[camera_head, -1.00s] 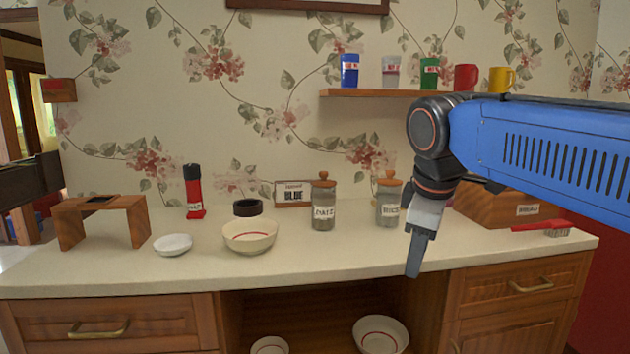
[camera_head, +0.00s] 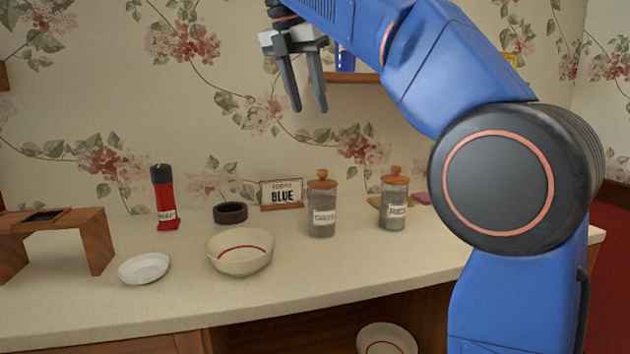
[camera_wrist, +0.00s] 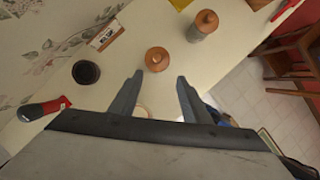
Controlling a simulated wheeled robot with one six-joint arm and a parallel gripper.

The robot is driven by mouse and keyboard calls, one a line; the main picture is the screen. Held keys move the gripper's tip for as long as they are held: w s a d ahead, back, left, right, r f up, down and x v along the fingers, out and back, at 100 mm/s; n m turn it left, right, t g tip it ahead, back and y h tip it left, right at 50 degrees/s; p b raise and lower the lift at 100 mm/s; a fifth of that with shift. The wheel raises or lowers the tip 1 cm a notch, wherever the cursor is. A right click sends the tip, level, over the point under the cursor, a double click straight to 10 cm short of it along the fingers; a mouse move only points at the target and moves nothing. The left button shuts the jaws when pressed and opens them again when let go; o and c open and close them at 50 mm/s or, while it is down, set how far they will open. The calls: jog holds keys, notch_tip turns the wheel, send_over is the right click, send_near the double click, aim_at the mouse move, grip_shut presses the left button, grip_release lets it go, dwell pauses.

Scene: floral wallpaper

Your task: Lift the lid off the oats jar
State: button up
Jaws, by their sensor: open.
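The oats jar (camera_head: 321,222) is a glass jar with a pale label and stands upright on the counter, left of a similar jar. Its round wooden lid (camera_head: 322,181) with a knob is seated on top. In the wrist view the lid (camera_wrist: 157,61) shows from above, just beyond the gap between the fingertips. My gripper (camera_head: 308,107) is open and empty, pointing down, well above the jar and apart from it. Its fingers also show in the wrist view (camera_wrist: 160,77). The jar's body is mostly hidden there.
The rice jar (camera_head: 394,208) stands to the right. A wall shelf (camera_head: 357,78) is behind my gripper.

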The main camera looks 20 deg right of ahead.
send_over(322, 170)
jog(key=s+a, duration=0.2)
jog(key=f, duration=1.1)
jog(key=shift+d, duration=0.2)
jog(key=shift+x, duration=2.6)
jog(key=shift+w+a, duration=0.15)
grip_shut()
